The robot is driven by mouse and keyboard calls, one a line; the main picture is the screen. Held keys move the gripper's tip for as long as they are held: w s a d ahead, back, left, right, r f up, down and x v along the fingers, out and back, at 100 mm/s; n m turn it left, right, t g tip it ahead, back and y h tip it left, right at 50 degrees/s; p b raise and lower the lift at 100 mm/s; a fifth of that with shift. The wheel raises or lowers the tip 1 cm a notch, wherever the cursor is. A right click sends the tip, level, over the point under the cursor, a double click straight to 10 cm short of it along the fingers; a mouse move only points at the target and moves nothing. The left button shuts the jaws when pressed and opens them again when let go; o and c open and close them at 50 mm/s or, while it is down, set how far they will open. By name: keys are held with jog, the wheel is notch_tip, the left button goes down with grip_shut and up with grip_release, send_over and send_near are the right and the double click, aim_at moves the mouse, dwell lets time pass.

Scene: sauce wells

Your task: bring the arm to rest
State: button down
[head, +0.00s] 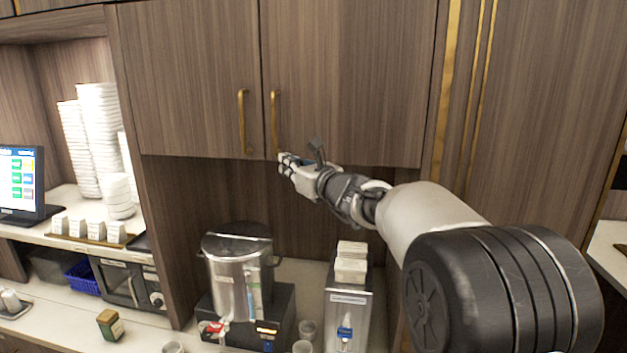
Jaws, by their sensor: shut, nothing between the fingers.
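My gripper (285,161) is at the end of my raised arm, which reaches in from the right side of the head view. The gripper looks shut and empty. It appears in front of the lower edge of the upper cabinet, close in the picture to the right-hand brass handle (274,122). I cannot tell whether it touches the cabinet or handle. The closed cabinet doors (350,85) are brown wood grain.
Below the arm, a steel urn (232,275) and a steel dispenser (348,308) with boxes on top stand on the counter. Small cups (307,329) stand between them. Stacked white dishes (98,130) and a screen (20,180) are at left. Space directly below the gripper looks open.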

jog(key=s+a+b, duration=0.2)
jog(key=s+b, duration=0.1)
jog(key=s, duration=0.8)
jog(key=s+d+f+n+g+b, duration=0.1)
jog(key=s+f+n+g+b, duration=0.2)
jog(key=s+f+n, duration=0.5)
jog(key=s+d+f+n+g+b, duration=0.1)
jog(key=s+f+n+g+b, duration=0.3)
jog(key=s+n, duration=0.4)
jog(key=s+d+f+n+g+h+b, duration=0.1)
jog(key=s+d+f+n+h+b, duration=0.2)
jog(key=s+d+f, duration=0.7)
jog(key=s+d+f+n+g+h+b, duration=0.2)
jog(key=s+d+f+n+h+b, duration=0.2)
jog(key=s+f, duration=0.9)
jog(key=d+f+n+h, duration=0.3)
jog(key=d+n, duration=0.2)
jog(key=d, duration=0.1)
jog(key=shift+s+f+n+h, duration=0.15)
jog(key=shift+s+n+h, duration=0.15)
jog(key=shift+n, duration=0.1)
